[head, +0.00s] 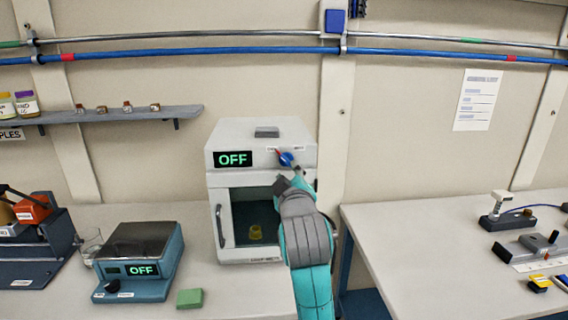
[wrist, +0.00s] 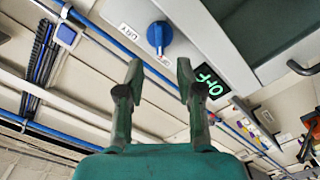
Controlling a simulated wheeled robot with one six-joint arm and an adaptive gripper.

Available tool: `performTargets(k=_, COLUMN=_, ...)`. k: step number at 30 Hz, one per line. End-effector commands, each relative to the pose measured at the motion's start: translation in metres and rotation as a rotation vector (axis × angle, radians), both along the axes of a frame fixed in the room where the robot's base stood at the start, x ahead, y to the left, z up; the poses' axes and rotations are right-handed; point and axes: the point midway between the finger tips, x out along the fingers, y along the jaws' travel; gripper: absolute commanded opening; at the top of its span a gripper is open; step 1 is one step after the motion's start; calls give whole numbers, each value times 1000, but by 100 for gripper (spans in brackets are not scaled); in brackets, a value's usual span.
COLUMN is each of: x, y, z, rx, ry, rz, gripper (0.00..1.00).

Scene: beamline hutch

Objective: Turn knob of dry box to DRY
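The dry box (head: 222,180) is a white cabinet with a windowed door, standing on the bench in the head view. Its display (head: 233,159) reads OFF in green, also seen in the wrist view (wrist: 210,80). The knob (head: 286,158) is blue with a red mark, right of the display; it also shows in the wrist view (wrist: 159,36), beside a DRY label (wrist: 128,31). My gripper (wrist: 160,68) is open and empty, its two fingertips spread just short of the knob with a visible gap. In the head view my arm partly covers the box's right side.
A yellowish item (head: 256,232) is inside the box. A teal balance (head: 140,262) reading OFF and a green block (head: 189,298) are to the left. A second bench (head: 420,240) stands right, past a gap. A shelf (head: 120,114) is on the wall.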

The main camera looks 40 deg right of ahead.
Motion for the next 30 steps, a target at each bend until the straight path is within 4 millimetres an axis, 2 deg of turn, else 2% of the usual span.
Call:
performTargets(k=6, x=33, y=-23, z=0, rx=1, ry=-1, rz=-1, gripper=36)
performTargets(k=12, x=54, y=-37, z=0, rx=1, ry=-1, rz=0, gripper=36)
performTargets(k=18, x=62, y=-42, z=0, rx=0, ry=0, rz=0, gripper=36)
performTargets(k=26, x=63, y=-42, z=0, rx=1, ry=-1, rz=0, gripper=36)
performTargets(k=30, x=63, y=-42, z=0, rx=1, ry=-1, rz=0, gripper=1)
